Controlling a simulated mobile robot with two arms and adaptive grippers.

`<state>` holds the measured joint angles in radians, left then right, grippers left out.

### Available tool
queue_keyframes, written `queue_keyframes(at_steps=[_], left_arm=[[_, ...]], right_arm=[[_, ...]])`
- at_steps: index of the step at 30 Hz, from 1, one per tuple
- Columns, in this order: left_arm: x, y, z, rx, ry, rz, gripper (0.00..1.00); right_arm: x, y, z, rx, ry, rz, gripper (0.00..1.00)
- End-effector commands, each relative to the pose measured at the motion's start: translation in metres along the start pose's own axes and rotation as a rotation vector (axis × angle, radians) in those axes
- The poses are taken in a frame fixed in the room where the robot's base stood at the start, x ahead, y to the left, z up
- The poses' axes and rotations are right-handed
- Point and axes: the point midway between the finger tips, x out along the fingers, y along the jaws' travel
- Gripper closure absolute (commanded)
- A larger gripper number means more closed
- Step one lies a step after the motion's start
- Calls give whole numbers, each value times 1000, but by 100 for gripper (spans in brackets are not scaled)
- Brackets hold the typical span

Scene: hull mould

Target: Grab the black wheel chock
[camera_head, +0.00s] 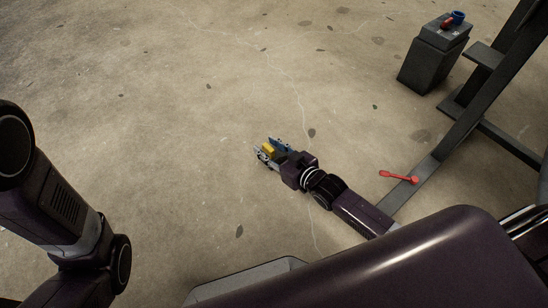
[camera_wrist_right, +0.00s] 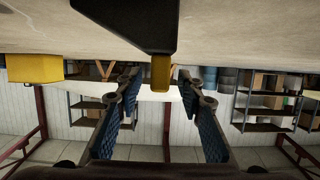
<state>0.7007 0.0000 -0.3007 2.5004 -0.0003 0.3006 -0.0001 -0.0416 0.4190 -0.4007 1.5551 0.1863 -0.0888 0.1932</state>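My right gripper (camera_head: 265,150) is low over the floor in the middle of the head view. Its two blue-padded fingers stand apart, and they also show in the right wrist view (camera_wrist_right: 160,85). A black, wedge-like shape (camera_wrist_right: 125,22) with a narrow yellow piece (camera_wrist_right: 161,73) comes in from the top of the wrist view; it looks like the chock. The yellow piece lies between the fingertips, with a gap on each side. A small yellow patch (camera_head: 268,150) shows between the fingers in the head view; the black body is not clear there. My left gripper is out of view.
A red-handled tool (camera_head: 398,177) lies right of my right arm, by a dark metal frame (camera_head: 462,133). A grey cabinet (camera_head: 425,68) bears a blue cup (camera_head: 458,17). The wrist view, upside down, shows a yellow box (camera_wrist_right: 35,68) and shelves. Floor left of the gripper is clear.

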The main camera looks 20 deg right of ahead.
Motion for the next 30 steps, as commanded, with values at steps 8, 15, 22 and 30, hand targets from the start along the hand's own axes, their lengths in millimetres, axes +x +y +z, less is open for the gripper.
queue_keyframes(at_steps=[8,15,22,30], left_arm=[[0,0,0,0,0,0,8],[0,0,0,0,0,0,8],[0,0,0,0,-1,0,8],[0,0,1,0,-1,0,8]], right_arm=[[0,0,-1,0,0,0,70],[0,0,0,0,0,0,97],[0,0,0,0,0,0,100],[0,0,-2,0,3,0,100]])
